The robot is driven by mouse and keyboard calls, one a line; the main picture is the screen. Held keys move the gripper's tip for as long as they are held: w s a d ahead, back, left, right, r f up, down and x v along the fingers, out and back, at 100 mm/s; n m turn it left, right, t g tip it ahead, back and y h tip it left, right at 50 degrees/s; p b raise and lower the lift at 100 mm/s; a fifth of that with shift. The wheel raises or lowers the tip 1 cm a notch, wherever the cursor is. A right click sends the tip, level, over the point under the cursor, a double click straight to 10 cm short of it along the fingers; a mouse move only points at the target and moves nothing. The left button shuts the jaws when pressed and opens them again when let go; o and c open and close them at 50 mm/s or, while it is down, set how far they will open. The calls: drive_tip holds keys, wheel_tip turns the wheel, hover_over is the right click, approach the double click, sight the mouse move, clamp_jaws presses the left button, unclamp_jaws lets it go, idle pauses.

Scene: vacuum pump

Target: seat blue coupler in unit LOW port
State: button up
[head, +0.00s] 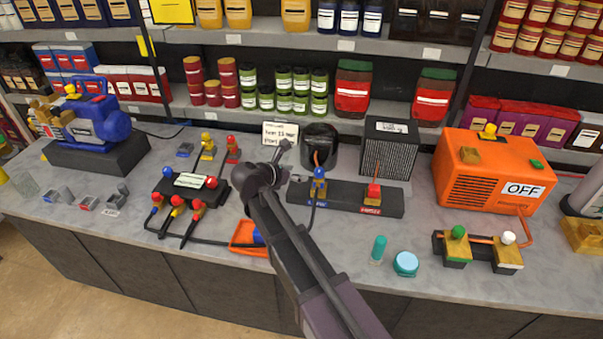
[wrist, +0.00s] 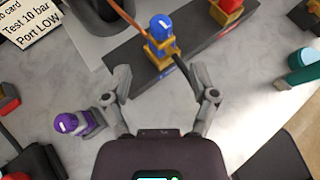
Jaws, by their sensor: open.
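The blue coupler (head: 319,174) stands upright at the left brass port of the long dark block (head: 345,197). It also shows in the wrist view (wrist: 161,27), with a black hose running down from it toward my right finger. A blue label (wrist: 168,69) marks the front of the block below it. I cannot tell whether the coupler is fully seated. A red-topped fitting (head: 374,190) is at the block's right port. My gripper (wrist: 160,72) is open and empty, its fingers spread in front of the coupler without closing on it.
A card (wrist: 28,25) reads "Test 10 bar Port LOW". A dark manifold with hoses (head: 190,185) and an orange tray (head: 246,250) lie left. A teal cylinder (head: 378,248) and orange machine (head: 492,180) are right.

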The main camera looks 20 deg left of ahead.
drive_tip(key=shift+s, duration=0.1)
idle(0.5)
drive_tip(key=w+d+f+m+g, duration=0.1)
drive_tip(key=d+f+m+g, duration=0.25)
drive_tip(key=d+m, duration=0.75)
drive_tip(key=w+d+f+m+g, duration=0.2)
drive_tip(key=d+f+m+g, duration=0.15)
drive_tip(key=d, duration=1.35)
drive_tip(key=s+d+f+m+g+y, duration=0.1)
drive_tip(key=s+d+m+g+y, duration=0.1)
drive_tip(key=s+d+m, duration=0.3)
drive_tip(key=s+d+f+m+g+y, duration=0.1)
drive_tip(key=s+d+m, duration=0.4)
drive_tip(key=d+m, duration=0.7)
drive_tip(key=d+g+y, duration=0.1)
drive_tip(key=d, duration=0.2)
drive_tip(key=shift+d+f+y, duration=0.3)
drive_tip(key=shift+d+f, duration=0.05)
drive_tip(key=shift+f, duration=0.05)
